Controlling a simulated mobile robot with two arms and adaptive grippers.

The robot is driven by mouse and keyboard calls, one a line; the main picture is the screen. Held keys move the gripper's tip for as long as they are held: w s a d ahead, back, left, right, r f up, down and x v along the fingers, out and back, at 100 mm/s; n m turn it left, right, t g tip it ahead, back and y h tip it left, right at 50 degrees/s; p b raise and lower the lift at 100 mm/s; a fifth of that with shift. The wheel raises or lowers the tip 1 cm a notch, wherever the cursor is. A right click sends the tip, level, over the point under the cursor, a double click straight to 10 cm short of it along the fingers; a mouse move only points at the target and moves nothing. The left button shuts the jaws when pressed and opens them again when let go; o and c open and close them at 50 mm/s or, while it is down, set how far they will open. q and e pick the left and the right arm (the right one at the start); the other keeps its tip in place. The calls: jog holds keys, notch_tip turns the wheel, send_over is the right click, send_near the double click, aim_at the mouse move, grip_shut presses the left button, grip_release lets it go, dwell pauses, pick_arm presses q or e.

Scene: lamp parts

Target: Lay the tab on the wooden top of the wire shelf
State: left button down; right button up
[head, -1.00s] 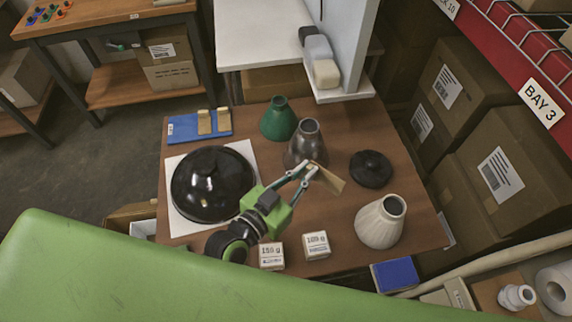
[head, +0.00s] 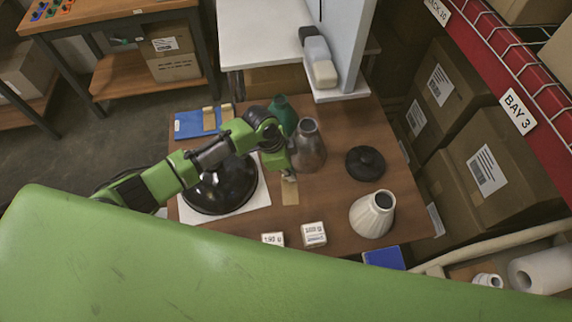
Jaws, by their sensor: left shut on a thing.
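The tan tab (head: 290,193) is a flat piece below my left gripper's fingertips, over the brown wooden surface (head: 330,185). My left gripper (head: 289,176) points down and is shut on its upper end. I cannot tell whether the tab's lower end touches the surface. My left arm hides part of the black dome shade. My right gripper is out of view. A red rack with wire mesh (head: 535,60) stands at the right; no wooden top shows on it. I cannot tell whether the brown surface belongs to a wire shelf.
Near the tab stand a grey metal shade (head: 310,150), a green shade (head: 282,112), a black lid (head: 367,163), a white ribbed shade (head: 372,215) and small white boxes (head: 314,234). A blue tray (head: 188,125) holds tan pieces. Bare wood lies right of the tab.

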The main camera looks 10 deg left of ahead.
pick_arm(q)
jog(key=shift+a+r, duration=0.1)
jog(key=shift+a, duration=0.65)
jog(key=shift+b+x, duration=0.85)
jog(key=shift+b, duration=0.05)
notch_tip(320, 180, down, 7)
jog(key=b, duration=0.6)
jog(key=shift+a+b, duration=0.1)
jog(key=shift+b, duration=0.3)
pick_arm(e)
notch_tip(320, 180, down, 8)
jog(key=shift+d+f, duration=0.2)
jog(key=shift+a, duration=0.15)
pick_arm(q)
jog(key=c, duration=2)
grip_release()
